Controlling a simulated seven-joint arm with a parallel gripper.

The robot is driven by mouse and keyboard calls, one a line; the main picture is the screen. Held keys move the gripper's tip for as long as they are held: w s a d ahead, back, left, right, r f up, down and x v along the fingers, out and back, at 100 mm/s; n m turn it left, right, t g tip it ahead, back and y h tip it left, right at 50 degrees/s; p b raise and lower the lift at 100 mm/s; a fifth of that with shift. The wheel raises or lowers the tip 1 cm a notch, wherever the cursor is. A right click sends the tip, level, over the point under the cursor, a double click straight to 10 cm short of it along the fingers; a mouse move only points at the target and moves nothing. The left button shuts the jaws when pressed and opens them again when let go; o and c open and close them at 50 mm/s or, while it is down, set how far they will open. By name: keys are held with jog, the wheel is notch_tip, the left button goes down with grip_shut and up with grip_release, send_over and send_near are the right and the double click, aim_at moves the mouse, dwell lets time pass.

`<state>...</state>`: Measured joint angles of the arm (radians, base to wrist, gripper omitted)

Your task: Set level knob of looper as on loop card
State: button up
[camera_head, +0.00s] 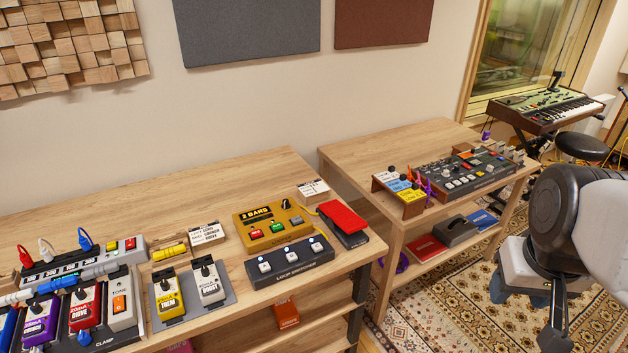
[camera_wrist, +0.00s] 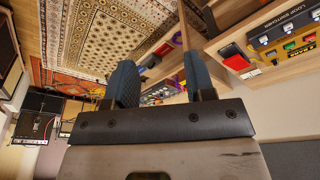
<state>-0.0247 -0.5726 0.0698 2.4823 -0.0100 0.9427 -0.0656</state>
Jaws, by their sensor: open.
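The looper (camera_head: 272,225) is a yellow box with a dark "2 BARS" display and coloured buttons, on the left bench. A small dark knob (camera_head: 285,203) shows near its right top edge; its pointer is too small to read. A white card (camera_head: 313,189) stands behind it to the right, and another card (camera_head: 206,233) to its left; I cannot clearly read which is the loop card. My gripper (camera_wrist: 160,70) is open and empty, its two blue-grey fingers apart. It is away from the looper, which shows at the right edge of the wrist view (camera_wrist: 299,47).
A dark loop switcher (camera_head: 289,263) lies in front of the looper, and a red-topped pedal (camera_head: 343,222) to its right. Several pedals crowd the bench's left. A second bench (camera_head: 350,152) holds a mixer (camera_head: 466,174). A gap separates the benches.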

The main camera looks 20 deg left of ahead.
jog(key=w+a+r+n, duration=0.1)
jog(key=w+a+n, duration=0.25)
jog(key=w, duration=0.45)
jog(key=w+a+r+n, duration=0.1)
jog(key=w+a+n, duration=0.2)
jog(key=w+a, duration=0.35)
jog(key=n+g, duration=0.3)
jog(key=n, duration=1.5)
send_over(286, 200)
notch_tip(286, 200, down, 22)
jog(key=shift+a+f, duration=0.1)
jog(key=shift+f, duration=0.15)
jog(key=shift+s, duration=0.1)
jog(key=shift+f, duration=3.85)
jog(key=shift+c, duration=0.4)
